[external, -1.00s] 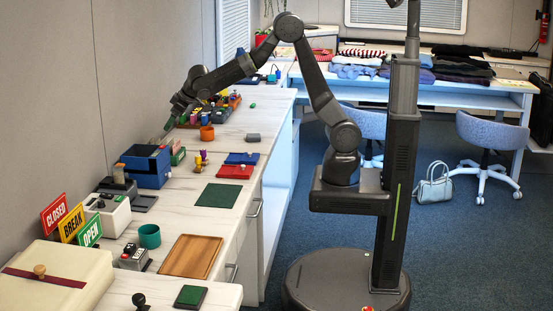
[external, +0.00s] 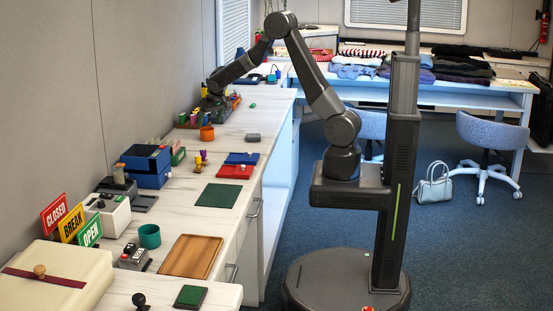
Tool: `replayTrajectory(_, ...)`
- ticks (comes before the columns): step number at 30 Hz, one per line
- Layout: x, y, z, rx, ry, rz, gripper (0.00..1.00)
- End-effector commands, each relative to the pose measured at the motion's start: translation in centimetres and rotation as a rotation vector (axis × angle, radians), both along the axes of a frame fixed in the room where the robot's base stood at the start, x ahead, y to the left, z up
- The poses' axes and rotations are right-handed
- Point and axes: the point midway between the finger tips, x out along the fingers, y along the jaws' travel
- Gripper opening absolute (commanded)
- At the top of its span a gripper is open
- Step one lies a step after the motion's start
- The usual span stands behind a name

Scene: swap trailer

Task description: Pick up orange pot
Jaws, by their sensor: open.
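The orange pot (external: 207,133) is a small cup standing upright on the white counter, near the front of a tray of colored items. My gripper (external: 213,103) is above and behind the pot, over the tray area, with its fingers small and dark against the tray. It is open and apart from the pot. The exact gap between the fingers is hard to make out in this view.
A tray of colored items (external: 190,122) stands just behind the pot. A grey block (external: 253,137) lies to its right. Blue (external: 242,158) and red (external: 234,172) pads, a blue box (external: 148,168) and a green pot (external: 149,236) are nearer the camera. The counter right of the pot is mostly clear.

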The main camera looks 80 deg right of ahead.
Motion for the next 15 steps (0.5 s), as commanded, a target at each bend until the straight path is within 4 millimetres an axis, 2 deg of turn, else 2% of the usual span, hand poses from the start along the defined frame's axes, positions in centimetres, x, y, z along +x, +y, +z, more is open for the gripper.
replayTrajectory(2, 0.3, -0.2, -0.9, 0.0, 0.002, 0.001, 0.81)
replayTrajectory(8, 0.6, -0.3, -2.0, 0.0, 0.001, 0.002, 0.81)
replayTrajectory(15, 1.5, -0.5, -5.3, 0.0, 0.002, 0.001, 0.81)
